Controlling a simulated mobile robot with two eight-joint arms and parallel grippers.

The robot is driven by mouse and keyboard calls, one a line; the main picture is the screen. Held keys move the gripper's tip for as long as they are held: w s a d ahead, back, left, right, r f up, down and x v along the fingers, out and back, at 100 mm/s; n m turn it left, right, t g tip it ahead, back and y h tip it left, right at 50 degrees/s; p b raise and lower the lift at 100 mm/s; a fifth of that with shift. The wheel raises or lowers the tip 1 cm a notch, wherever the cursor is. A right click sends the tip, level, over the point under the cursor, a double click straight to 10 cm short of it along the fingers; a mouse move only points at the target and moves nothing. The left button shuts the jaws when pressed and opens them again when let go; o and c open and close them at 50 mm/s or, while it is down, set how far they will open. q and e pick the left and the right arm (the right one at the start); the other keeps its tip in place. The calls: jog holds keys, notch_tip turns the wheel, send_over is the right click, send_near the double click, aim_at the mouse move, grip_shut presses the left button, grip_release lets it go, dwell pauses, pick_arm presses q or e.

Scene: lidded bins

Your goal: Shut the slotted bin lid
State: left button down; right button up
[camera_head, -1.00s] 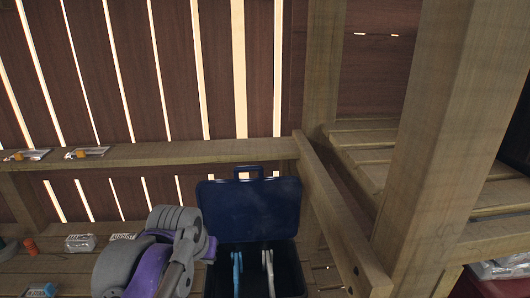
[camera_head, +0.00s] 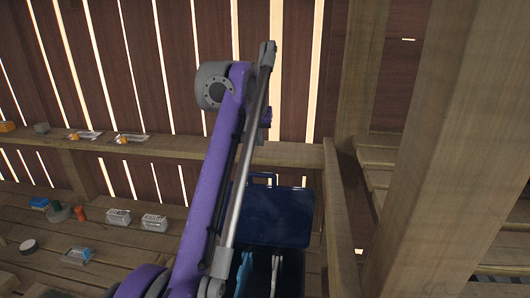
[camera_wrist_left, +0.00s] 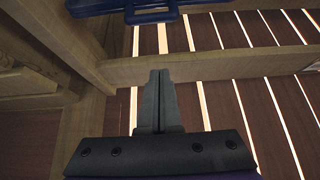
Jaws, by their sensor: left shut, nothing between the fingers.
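The bin's dark blue lid (camera_head: 275,215) stands open and upright behind the dark bin (camera_head: 291,272) in the head view. A blue handle (camera_head: 264,176) sits on its top edge. No slot can be made out. My left arm rises in front of the bin's left side and hides part of bin and lid. My left gripper (camera_wrist_left: 160,76) shows in the wrist view, shut and empty, with a wooden beam beyond its tips. The lid's handle (camera_wrist_left: 150,14) is at the top of that view, apart from the fingers. The right gripper is not seen.
A light blue thing (camera_head: 244,272) and a pale thing (camera_head: 275,272) stand in the bin's opening. A shelf beam (camera_head: 160,148) runs behind the lid. A thick post (camera_head: 440,140) is at right. Small packages (camera_head: 118,217) lie on the bench at left.

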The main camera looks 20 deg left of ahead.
aim_at(260, 173)
pick_arm(q)
jog(key=f+b, duration=0.1)
jog(key=f, duration=0.4)
jog(key=f+b, duration=0.1)
jog(key=f, duration=0.2)
jog(key=shift+w+a+f+b, duration=0.15)
jog(key=shift+w+f+b, duration=0.2)
jog(key=shift+w, duration=0.15)
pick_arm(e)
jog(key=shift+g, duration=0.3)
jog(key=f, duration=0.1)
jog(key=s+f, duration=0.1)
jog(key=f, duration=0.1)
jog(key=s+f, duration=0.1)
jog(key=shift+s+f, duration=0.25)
pick_arm(q)
jog(key=shift+w, duration=0.1)
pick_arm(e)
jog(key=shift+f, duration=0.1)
